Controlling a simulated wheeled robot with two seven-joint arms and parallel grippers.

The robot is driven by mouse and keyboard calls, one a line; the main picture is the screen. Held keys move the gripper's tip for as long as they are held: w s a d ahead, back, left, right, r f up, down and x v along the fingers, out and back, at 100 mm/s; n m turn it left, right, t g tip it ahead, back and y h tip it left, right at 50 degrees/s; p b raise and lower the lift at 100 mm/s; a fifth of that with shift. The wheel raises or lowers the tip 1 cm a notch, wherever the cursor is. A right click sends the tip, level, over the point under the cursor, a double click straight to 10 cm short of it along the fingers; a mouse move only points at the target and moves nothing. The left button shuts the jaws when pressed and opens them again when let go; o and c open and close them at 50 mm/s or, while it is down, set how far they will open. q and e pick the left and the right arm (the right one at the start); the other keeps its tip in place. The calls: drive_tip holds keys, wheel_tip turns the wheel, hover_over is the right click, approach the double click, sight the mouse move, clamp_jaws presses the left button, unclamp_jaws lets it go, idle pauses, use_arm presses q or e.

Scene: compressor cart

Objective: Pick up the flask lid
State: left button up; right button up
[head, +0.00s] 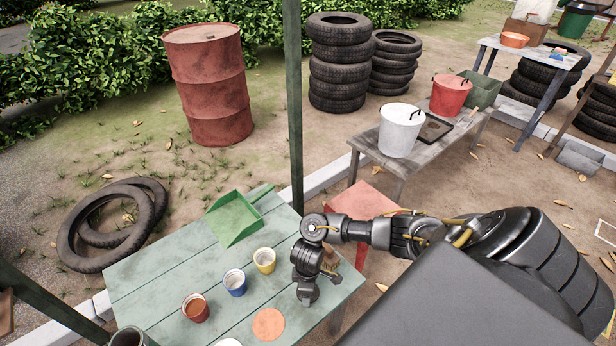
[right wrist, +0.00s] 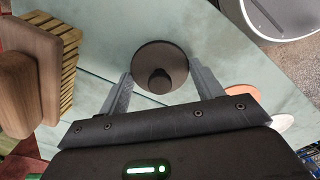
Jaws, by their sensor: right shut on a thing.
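The flask lid (right wrist: 160,58) is a dark brown disc with a round knob, seen from above in the right wrist view. My right gripper (right wrist: 162,86) is shut on it, with one finger on each side of the disc. In the head view my right gripper (head: 306,292) points down over the right part of the green plank table (head: 165,262); the lid is hidden there behind the hand. I cannot tell whether the lid touches the table. No flask can be made out. My left gripper is not in view.
A wooden brush (right wrist: 32,75) lies close to the gripper. An orange disc (head: 268,325), a yellow cup (head: 265,261), a blue cup (head: 235,283), a red-brown cup (head: 196,308) and a green dustpan (head: 234,219) share the table. A green post (head: 294,110) stands behind it.

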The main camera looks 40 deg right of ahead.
wheel_tip(320, 180, up, 3)
drive_tip(key=shift+p, duration=0.6)
drive_tip(key=s+a+r+p, duration=0.8)
drive_tip(key=s+r+p, duration=0.1)
drive_tip(key=s, duration=0.2)
drive_tip(key=shift+s+r, duration=0.2)
drive_tip(key=shift+s, duration=0.1)
